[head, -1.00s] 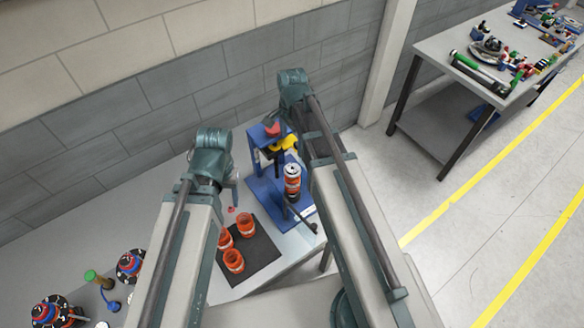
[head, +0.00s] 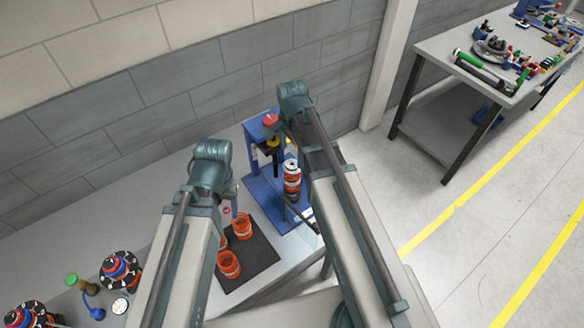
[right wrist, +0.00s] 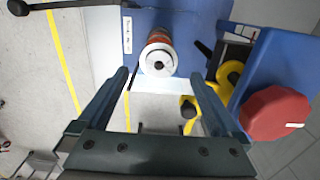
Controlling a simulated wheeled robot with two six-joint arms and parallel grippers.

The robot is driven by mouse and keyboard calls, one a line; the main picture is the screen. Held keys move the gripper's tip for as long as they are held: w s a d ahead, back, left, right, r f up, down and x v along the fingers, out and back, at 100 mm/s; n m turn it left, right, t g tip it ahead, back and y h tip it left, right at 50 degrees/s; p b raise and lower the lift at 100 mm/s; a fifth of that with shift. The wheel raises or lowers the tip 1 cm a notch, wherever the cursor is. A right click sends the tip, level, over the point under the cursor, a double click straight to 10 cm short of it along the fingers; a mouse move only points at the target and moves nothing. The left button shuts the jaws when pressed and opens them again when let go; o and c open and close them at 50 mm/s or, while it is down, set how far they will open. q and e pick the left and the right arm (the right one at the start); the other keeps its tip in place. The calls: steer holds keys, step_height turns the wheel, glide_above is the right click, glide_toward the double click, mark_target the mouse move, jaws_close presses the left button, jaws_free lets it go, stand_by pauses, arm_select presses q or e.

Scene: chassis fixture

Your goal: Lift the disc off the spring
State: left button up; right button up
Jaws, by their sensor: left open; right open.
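The spring stack (head: 292,183), orange-red and dark, stands upright on the blue fixture (head: 262,192). A pale round disc (head: 291,165) sits on its top. In the right wrist view the disc (right wrist: 158,62) is seen from above as a white ring with a dark centre. My right gripper (right wrist: 162,76) is open and empty, its two fingers spread to either side below the disc in that view, apart from it. In the head view my right arm hides this gripper. My left gripper (head: 234,196) is open over the bench, left of the fixture and near the orange cups.
Orange cups (head: 229,264) stand on a dark mat (head: 259,261). A red knob (right wrist: 275,113) on the fixture is close to the right finger's side. A black-knobbed lever (right wrist: 18,7) lies at upper left. Multicoloured round assemblies (head: 120,268) stand at left.

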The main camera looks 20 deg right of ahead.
mark_target(292, 164)
step_height(292, 164, down, 5)
steer(key=b, duration=0.4)
steer(key=shift+r, duration=0.2)
steer(key=shift+s, duration=0.1)
steer(key=shift+c, duration=0.3)
steer(key=c, duration=1.3)
steer(key=shift+c, duration=0.2)
steer(key=shift+r, duration=0.1)
